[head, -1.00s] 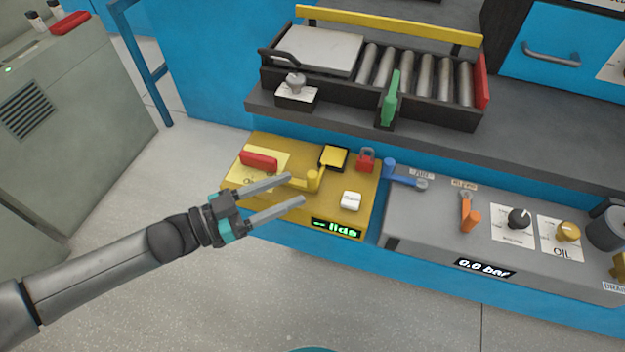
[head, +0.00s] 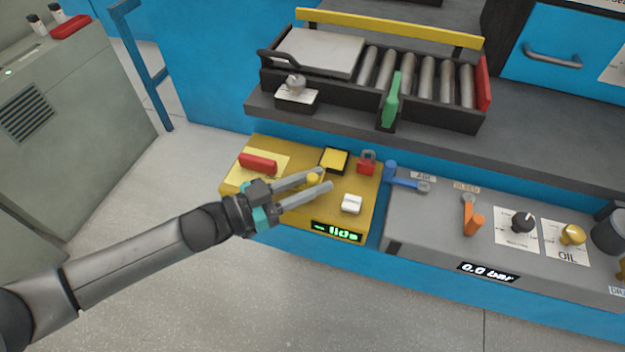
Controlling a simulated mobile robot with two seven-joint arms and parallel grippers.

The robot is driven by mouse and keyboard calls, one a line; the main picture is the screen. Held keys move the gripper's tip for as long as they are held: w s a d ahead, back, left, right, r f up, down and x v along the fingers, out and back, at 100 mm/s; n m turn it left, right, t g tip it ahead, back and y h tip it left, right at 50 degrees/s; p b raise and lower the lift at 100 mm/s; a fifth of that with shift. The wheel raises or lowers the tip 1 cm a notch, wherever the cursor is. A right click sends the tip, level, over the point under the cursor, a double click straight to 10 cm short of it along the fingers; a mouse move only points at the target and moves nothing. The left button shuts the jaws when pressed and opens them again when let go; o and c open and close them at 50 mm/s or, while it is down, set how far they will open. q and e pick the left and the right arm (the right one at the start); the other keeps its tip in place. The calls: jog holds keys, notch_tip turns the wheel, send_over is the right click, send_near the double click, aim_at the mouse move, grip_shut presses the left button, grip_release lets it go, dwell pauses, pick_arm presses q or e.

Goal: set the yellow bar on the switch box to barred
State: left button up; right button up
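The switch box (head: 284,211) is a yellow box on the low blue ledge, left of the grey panel. Its yellow bar (head: 314,179) ends in an upright round post, which shows between my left fingers; the rest of the bar is largely hidden behind them. My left gripper (head: 326,179) reaches over the box from the left. Its fingers are drawn in around the post with a narrow gap, and seem shut on it. Contact is hard to see. The bar's marks cannot be read. My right gripper is not in view.
The box also carries a red handle (head: 258,163), a black-framed yellow square (head: 335,161), a red padlock (head: 367,163), a white switch (head: 351,204) and a green-lit display (head: 337,231). A blue lever (head: 404,183) stands close right. The roller tray (head: 372,75) is behind. The floor in front is clear.

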pick_arm(q)
grip_shut()
jog(key=shift+a, duration=0.1)
dwell(0.9)
